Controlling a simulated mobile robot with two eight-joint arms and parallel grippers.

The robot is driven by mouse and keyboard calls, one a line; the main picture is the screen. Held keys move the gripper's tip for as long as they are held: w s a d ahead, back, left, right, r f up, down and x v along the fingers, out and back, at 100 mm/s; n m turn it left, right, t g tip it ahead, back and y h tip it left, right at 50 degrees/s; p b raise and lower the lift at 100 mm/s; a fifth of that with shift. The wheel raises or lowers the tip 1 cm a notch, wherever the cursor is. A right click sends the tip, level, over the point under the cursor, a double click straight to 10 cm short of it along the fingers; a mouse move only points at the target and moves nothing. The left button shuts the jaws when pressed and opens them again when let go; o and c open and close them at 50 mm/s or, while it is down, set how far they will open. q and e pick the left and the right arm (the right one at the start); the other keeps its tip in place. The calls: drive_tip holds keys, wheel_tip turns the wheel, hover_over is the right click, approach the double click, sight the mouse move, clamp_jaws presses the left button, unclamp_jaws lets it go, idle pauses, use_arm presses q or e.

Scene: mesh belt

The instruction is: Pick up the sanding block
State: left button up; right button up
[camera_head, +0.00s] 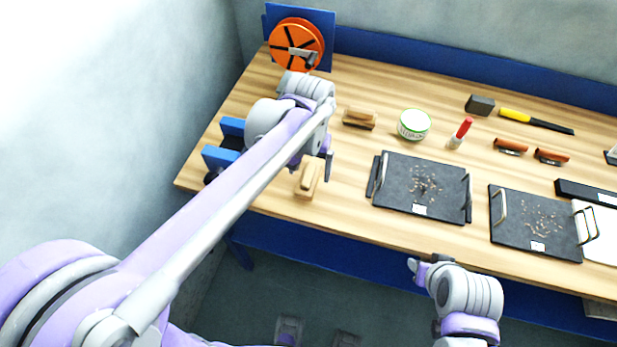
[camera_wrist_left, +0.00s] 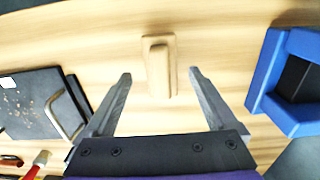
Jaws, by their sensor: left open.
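A light wooden block with a raised grip (camera_head: 308,180), which looks like the sanding block, lies on the table near its front left. It also shows in the left wrist view (camera_wrist_left: 158,66), upright in the picture between the two fingers, with a gap on each side. My left gripper (camera_head: 312,162) is open and empty above the block, its fingers (camera_wrist_left: 160,76) apart. A similar, browner wooden block (camera_head: 358,119) lies farther back. My right gripper (camera_head: 424,266) is in front of the table edge; its fingers are too small to read.
A blue vise-like fixture (camera_head: 222,158) stands left of the block. An orange disc on a blue panel (camera_head: 297,46) stands behind. A dark tray with handles (camera_head: 398,205) lies to the right, with a second tray (camera_head: 510,235) beyond it. A green-white tin (camera_head: 414,124) stands behind the trays.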

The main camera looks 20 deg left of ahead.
use_arm(q)
drive_tip(key=shift+w+f, duration=0.1)
drive_tip(key=shift+f, duration=1.35)
clamp_jaws()
